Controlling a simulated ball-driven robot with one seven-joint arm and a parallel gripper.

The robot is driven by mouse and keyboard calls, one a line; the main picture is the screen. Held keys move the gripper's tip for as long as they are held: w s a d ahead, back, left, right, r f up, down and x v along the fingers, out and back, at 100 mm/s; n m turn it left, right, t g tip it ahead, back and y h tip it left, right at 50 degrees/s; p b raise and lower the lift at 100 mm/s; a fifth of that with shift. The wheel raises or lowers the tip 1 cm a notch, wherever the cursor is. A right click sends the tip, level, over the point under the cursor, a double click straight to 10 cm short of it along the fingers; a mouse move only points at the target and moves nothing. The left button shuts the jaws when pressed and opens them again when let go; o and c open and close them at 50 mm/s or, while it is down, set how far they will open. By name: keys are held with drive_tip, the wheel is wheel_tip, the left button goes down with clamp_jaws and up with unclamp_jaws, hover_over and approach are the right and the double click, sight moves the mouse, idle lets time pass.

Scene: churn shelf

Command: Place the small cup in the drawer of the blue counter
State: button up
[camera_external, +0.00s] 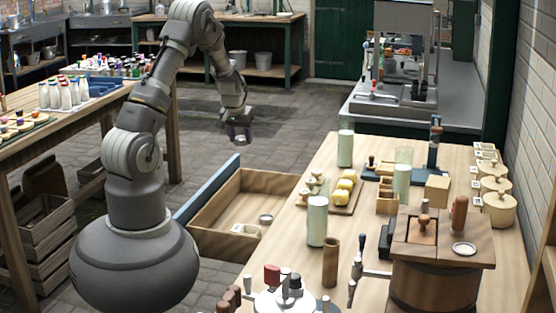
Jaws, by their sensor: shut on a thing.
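My gripper (239,140) points down beyond the open drawer and above it in the picture. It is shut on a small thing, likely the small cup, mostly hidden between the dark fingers. The wooden drawer (276,183) is pulled out to the left from the wooden-topped counter (432,164); its front panel (208,190) is blue. Inside the drawer lie a small round container (265,219) and a pale boxy item (245,230) near the close side. Much of the drawer floor is bare.
The counter top holds tall pale cylinders (317,221), a tray of yellow pieces (345,184), lidded pots (499,209) and a wooden churn (428,280). A table with bottles (66,93) stands at the left. Stone floor (290,125) is open behind the drawer.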

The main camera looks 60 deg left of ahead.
hover_over(244, 209)
wheel_tip(244, 209, down, 14)
drive_tip(key=f+b, duration=0.1)
drive_tip(key=f, duration=0.2)
drive_tip(key=f+b, duration=0.1)
drive_tip(key=f, duration=0.2)
drive_tip(key=s+d+f+b, duration=0.1)
drive_tip(key=f, duration=0.2)
drive_tip(key=shift+f+b, duration=0.4)
drive_tip(key=shift+w+f, duration=0.1)
drive_tip(key=shift+f, duration=0.1)
drive_tip(key=o, duration=1)
drive_tip(key=shift+r, duration=0.1)
